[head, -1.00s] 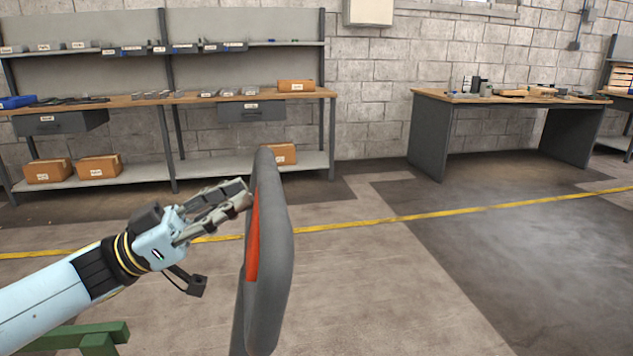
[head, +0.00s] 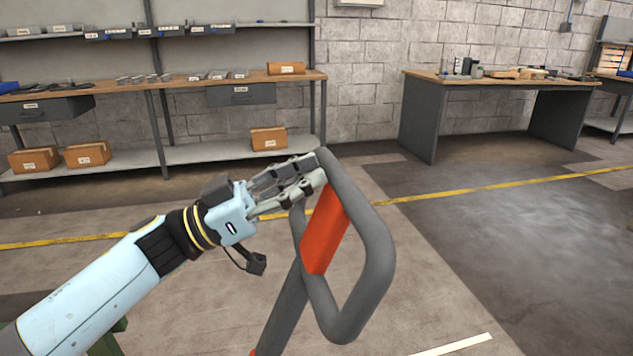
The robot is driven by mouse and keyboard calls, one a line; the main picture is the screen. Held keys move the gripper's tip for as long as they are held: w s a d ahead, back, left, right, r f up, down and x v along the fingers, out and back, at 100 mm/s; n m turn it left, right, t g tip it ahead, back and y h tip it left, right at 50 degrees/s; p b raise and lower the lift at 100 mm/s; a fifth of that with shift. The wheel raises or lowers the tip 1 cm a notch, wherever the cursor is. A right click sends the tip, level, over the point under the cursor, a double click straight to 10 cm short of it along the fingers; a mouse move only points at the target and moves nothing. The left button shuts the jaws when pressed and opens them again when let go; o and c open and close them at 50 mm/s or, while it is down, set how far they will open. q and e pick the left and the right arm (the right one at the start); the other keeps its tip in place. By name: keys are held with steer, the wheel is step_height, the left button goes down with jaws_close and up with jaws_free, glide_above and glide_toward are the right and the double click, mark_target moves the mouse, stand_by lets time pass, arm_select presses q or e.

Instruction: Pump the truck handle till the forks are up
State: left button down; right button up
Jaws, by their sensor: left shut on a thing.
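The truck handle is a dark grey loop (head: 377,250) with an orange-red panel (head: 325,232) inside it, on a grey shaft (head: 283,318) that runs down to the lower left. It stands tilted in the middle of the head view. My left gripper (head: 312,176) comes in from the left and is shut on the handle's upper left part, at the top of the loop. The forks and the truck's body are out of view. My right gripper is not in view.
A workbench with shelves (head: 170,88) stands along the wall at the left, with orange boxes (head: 88,154) on its lower shelf. Another bench (head: 500,82) stands at the back right. A yellow floor line (head: 455,191) crosses behind the handle. The floor at the right is clear.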

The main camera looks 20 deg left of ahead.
arm_select(q)
steer(key=shift+w+d+f, duration=0.1)
steer(key=shift+w+d, duration=0.1)
steer(key=shift+d, duration=0.2)
steer(key=shift+w+d+f, duration=0.1)
steer(key=shift+w+d, duration=0.05)
steer(key=shift+d, duration=0.25)
steer(key=w+d+f, duration=0.5)
steer(key=w+d, duration=0.1)
steer(key=d, duration=0.3)
steer(key=shift+g+y, duration=0.3)
steer(key=shift+y, duration=0.1)
